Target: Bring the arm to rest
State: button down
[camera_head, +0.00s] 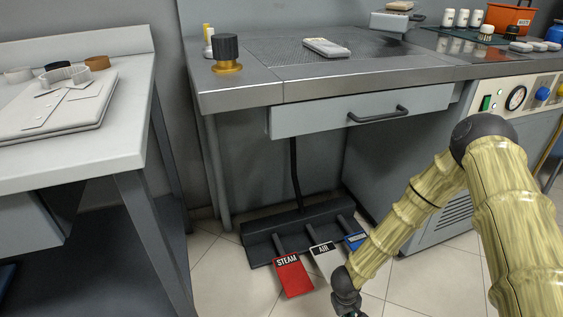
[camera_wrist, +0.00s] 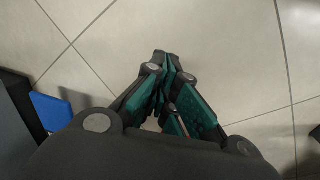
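My gripper (camera_wrist: 165,62) points down at the floor in the wrist view. Its dark fingers with green pads come together at the tips, and I see nothing held between them. In the head view my arm comes in from the right and bends down to the left. Its wrist is at the bottom edge, in front of the pedals, and the fingers are out of that view.
A pedal unit with a red STEAM pedal (camera_head: 291,275), a pale AIR pedal (camera_head: 325,258) and a blue pedal (camera_head: 355,241) stands by my wrist. The blue pedal (camera_wrist: 54,111) also shows in the wrist view. A steel workbench (camera_head: 370,76) with a drawer (camera_head: 330,118) rises behind; a table (camera_head: 120,125) stands left.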

jog(key=s+d+r+m+y, duration=0.1)
jog(key=s+r+m, duration=0.1)
jog(key=s, duration=1.1)
jog(key=s+d+r+m+y, duration=0.1)
jog(key=s+m, duration=0.1)
jog(key=s, duration=1.1)
notch_tip(320, 180, up, 37)
jog(key=p, duration=3.7)
jog(key=shift+a+g, duration=0.15)
jog(key=shift+g, duration=0.15)
